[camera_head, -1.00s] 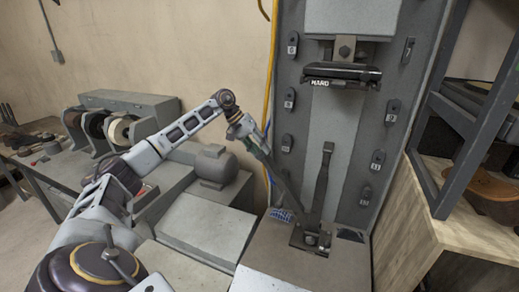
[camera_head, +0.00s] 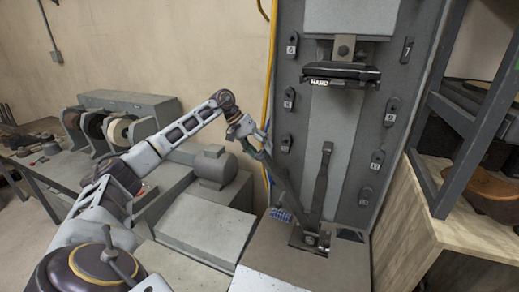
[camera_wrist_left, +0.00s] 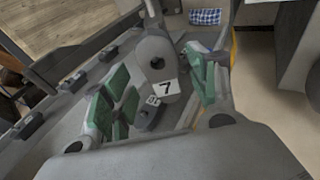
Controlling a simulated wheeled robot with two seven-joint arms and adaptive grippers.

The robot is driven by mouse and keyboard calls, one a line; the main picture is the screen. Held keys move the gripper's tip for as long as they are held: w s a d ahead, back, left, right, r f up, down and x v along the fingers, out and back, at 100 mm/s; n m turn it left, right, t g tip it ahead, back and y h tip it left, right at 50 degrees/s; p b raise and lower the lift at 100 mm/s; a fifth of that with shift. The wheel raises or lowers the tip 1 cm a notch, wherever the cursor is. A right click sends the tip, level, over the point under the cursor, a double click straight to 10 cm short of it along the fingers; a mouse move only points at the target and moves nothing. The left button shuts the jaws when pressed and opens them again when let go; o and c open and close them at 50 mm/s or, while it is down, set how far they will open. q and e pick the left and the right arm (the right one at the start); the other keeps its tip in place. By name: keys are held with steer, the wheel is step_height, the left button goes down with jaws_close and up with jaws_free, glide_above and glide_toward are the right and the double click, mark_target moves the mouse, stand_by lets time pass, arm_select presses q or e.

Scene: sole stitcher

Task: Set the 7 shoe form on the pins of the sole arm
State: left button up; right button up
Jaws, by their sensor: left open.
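The 7 shoe form (camera_wrist_left: 154,48) is a grey piece with a round hole and a white 7 label. In the left wrist view it lies between the green pads of my left gripper (camera_head: 254,148), which stand apart. In the head view my left gripper is at the upper left end of the sole arm (camera_head: 286,188), a dark bar slanting up from the machine base. The form seems to be at that end. The pins are hidden, so I cannot tell how it is seated. My right gripper is not in view.
Other numbered forms hang on the grey machine panel (camera_head: 345,165), including the 8 form (camera_head: 289,98) and the 9 form (camera_head: 391,112). A second dark bar (camera_head: 321,180) stands upright beside the sole arm. A wooden bench (camera_head: 425,235) is at the right.

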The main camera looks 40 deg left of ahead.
arm_select(q)
steer(key=shift+r, duration=0.1)
steer(key=v, duration=1.2)
stand_by(0.7)
